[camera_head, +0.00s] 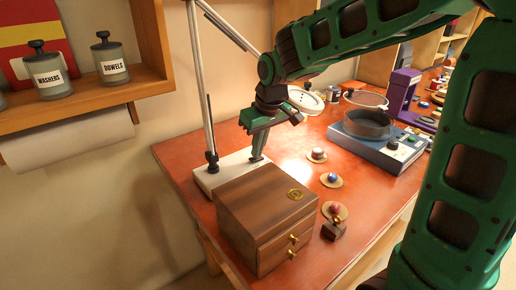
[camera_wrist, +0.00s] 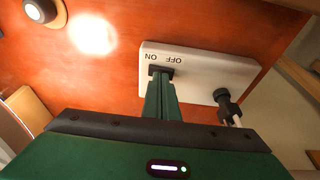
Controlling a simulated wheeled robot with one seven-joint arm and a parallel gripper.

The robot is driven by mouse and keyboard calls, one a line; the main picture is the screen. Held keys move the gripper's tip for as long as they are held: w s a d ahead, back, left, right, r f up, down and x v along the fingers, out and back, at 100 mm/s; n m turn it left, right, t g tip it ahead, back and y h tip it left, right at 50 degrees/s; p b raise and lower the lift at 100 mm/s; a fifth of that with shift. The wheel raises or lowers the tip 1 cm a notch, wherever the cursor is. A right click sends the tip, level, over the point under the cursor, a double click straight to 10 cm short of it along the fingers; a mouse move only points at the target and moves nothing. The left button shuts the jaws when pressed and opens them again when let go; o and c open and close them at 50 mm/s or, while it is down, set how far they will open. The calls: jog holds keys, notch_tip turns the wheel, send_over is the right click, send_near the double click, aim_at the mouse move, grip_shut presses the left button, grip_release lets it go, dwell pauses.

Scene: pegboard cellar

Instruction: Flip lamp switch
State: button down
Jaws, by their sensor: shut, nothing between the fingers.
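The lamp stands at the back left of the red-orange table, with its white base (camera_head: 207,183) and grey pole (camera_head: 200,75) in the head view. In the wrist view, the white base (camera_wrist: 195,85) carries upside-down ON and OFF labels, ON on the left. A black switch (camera_wrist: 152,70) sits by the labels. My gripper (camera_head: 258,156) points down over the base, fingers shut and empty. In the wrist view its fingertips (camera_wrist: 161,76) are at the switch and partly cover it. I cannot tell whether they touch it, or which way it is set.
A wooden box with drawers (camera_head: 262,210) stands just in front of the base. Small round coasters with items (camera_head: 331,180) lie to its right. A blue device with a round pan (camera_head: 370,145) is farther right. A shelf with jars (camera_head: 75,100) hangs on the left wall.

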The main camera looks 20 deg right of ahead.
jog(key=r, duration=0.4)
jog(key=shift+w+d, duration=0.2)
jog(key=shift+d, duration=0.05)
jog(key=d+v, duration=0.2)
jog(key=v, duration=0.7)
jog(key=shift+w+r, duration=0.15)
jog(key=shift+r, duration=0.1)
jog(key=shift+d, duration=0.15)
jog(key=s+d+f+m+g, duration=0.1)
jog(key=s+d+f+m, duration=0.2)
jog(key=s, duration=0.6)
jog(key=s+d+f+m+g, duration=0.1)
jog(key=s+d+f+m, duration=0.2)
jog(key=s+d+f, duration=0.4)
jog(key=s+d+f+m+g, duration=0.1)
jog(key=s+d+f+m, duration=0.3)
jog(key=s, duration=0.9)
jog(key=d+f, duration=0.1)
jog(key=d, duration=0.2)
jog(key=shift+s+f+h, duration=0.2)
jog(key=shift+s+h, duration=0.05)
jog(key=shift+h, duration=0.15)
